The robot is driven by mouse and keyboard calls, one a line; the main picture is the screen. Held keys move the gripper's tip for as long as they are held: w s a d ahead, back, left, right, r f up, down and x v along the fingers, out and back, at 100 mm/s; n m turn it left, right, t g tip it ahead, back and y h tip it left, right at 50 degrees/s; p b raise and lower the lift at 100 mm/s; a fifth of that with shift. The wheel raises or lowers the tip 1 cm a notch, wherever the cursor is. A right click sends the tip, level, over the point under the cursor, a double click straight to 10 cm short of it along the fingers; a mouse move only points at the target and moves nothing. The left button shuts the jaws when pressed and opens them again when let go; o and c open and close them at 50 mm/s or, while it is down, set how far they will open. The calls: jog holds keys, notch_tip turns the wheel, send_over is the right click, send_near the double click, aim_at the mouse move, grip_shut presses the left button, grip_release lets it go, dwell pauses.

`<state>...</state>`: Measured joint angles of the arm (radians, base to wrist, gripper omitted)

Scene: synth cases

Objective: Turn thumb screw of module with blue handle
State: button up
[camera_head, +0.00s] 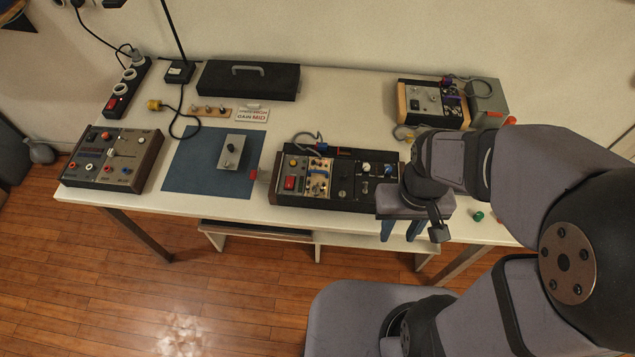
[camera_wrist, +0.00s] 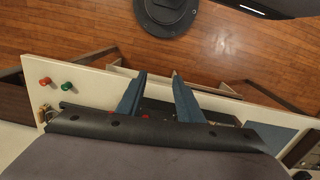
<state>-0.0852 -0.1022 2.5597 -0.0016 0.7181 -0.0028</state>
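A black case (camera_head: 335,205) of several modules stands near the table's front edge in the head view. One tan module (camera_head: 318,178) in it carries several knobs and bluish parts. A dark module at its right end shows a small blue part (camera_head: 388,170) close to my arm. I cannot tell which of these bears the blue handle, and no thumb screw can be made out. My gripper (camera_head: 403,236) is open and empty, fingers down, at the right front of the case. Its blue fingers stand apart in the wrist view (camera_wrist: 158,75), with the dark case partly hidden behind them.
A grey module (camera_head: 232,153) lies on a blue mat (camera_head: 185,172). A wood-sided case (camera_head: 115,160) stands at the left and another (camera_head: 432,104) at the back right. A black box (camera_head: 248,82) is at the back. Green (camera_head: 478,216) and red (camera_wrist: 45,82) pieces lie right of the case.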

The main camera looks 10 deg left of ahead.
jog(key=s+a+f+n+g, duration=0.2)
jog(key=a, duration=0.1)
jog(key=n+t+p, duration=0.1)
jog(key=n+t, duration=0.1)
jog(key=n, duration=1.5)
send_over(316, 191)
jog(key=shift+a+f, duration=0.1)
jog(key=shift+f, duration=0.4)
jog(key=n, duration=0.7)
jog(key=shift+f+p, duration=0.95)
jog(key=shift+f, duration=2.7)
grip_shut()
